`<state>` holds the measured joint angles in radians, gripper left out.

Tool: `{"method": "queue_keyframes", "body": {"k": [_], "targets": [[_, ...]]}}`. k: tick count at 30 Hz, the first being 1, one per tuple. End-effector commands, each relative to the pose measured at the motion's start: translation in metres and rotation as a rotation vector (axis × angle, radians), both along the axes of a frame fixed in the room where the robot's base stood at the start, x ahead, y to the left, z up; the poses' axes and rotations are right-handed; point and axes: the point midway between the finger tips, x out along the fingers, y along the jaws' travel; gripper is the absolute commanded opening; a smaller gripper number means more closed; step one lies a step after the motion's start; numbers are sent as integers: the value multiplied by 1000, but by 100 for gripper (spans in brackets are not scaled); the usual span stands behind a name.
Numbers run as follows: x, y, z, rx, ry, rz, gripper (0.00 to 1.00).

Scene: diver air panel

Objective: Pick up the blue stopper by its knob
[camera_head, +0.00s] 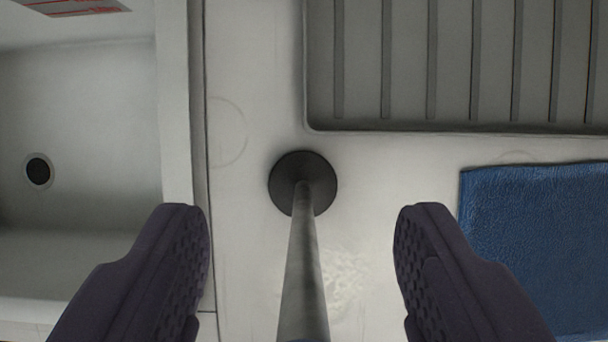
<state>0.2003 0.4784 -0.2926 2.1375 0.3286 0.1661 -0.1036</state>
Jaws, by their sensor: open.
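No blue stopper with a knob is recognisable in this view. My gripper (302,215) is open, with its two dark fingers wide apart at the lower left and lower right. Between the fingers a grey rod (303,270) rises towards the camera from a dark round base (288,175). The base stands on the pale counter just beyond the fingertips. Neither finger touches the rod. The rod's near end is cut off by the bottom edge of the picture.
A pale basin (90,110) with a dark drain hole (38,171) lies at the left. A grey ribbed drainer tray (450,127) fills the upper right. A blue cloth or mat (540,240) lies at the right. The counter (240,250) around the round base is clear.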

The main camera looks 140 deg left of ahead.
Motion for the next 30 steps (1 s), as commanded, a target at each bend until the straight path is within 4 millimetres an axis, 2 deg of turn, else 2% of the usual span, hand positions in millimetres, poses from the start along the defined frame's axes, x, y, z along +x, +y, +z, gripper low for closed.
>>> {"method": "queue_keyframes", "body": {"k": [3,9,11,12,24,30], "targets": [[0,0,1,0,0,0,62],[0,0,1,0,0,0,16],[0,0,1,0,0,0,2],[0,0,1,0,0,0,0],[0,0,2,-1,-2,0,0],[1,0,11,-2,-2,0,0]]}}
